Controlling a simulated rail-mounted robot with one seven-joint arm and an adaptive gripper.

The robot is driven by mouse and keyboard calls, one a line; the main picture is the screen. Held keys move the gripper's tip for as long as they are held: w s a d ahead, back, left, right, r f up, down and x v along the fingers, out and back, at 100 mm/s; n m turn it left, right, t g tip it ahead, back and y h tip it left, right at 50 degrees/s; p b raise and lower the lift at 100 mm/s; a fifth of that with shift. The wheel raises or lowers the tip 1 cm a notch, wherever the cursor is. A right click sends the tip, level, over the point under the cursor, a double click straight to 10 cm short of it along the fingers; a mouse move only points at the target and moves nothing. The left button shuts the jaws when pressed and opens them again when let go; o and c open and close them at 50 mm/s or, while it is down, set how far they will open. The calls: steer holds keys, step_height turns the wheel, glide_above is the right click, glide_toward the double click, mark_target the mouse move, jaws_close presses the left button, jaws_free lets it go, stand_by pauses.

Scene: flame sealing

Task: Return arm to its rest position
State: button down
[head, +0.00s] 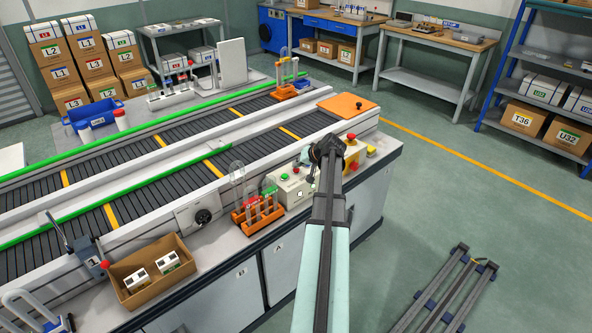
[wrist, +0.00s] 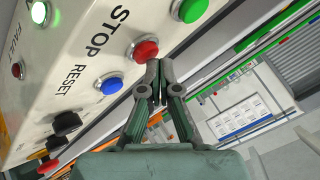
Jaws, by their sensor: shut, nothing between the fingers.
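My gripper (wrist: 155,92) is shut with its fingertips together and nothing between them. In the wrist view its tips appear just below the red STOP button (wrist: 145,50) of a control panel (wrist: 70,60); I cannot tell whether they touch it. A green button (wrist: 193,10) and a blue button (wrist: 110,86) sit on either side of the red one. The control box (head: 292,188) shows just left of the arm's end.
An orange tube rack (head: 258,213) with glass tubes stands left of the control box. A cardboard box (head: 150,272) with small cartons sits at the bench's front left. A red emergency button (head: 351,137) is close right of the arm.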

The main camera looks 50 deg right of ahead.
steer(key=shift+f, duration=0.25)
stand_by(0.4)
steer(key=shift+r, duration=0.95)
step_height(320, 180, up, 6)
steer(key=p, duration=0.2)
steer(key=shift+p, duration=0.35)
stand_by(0.5)
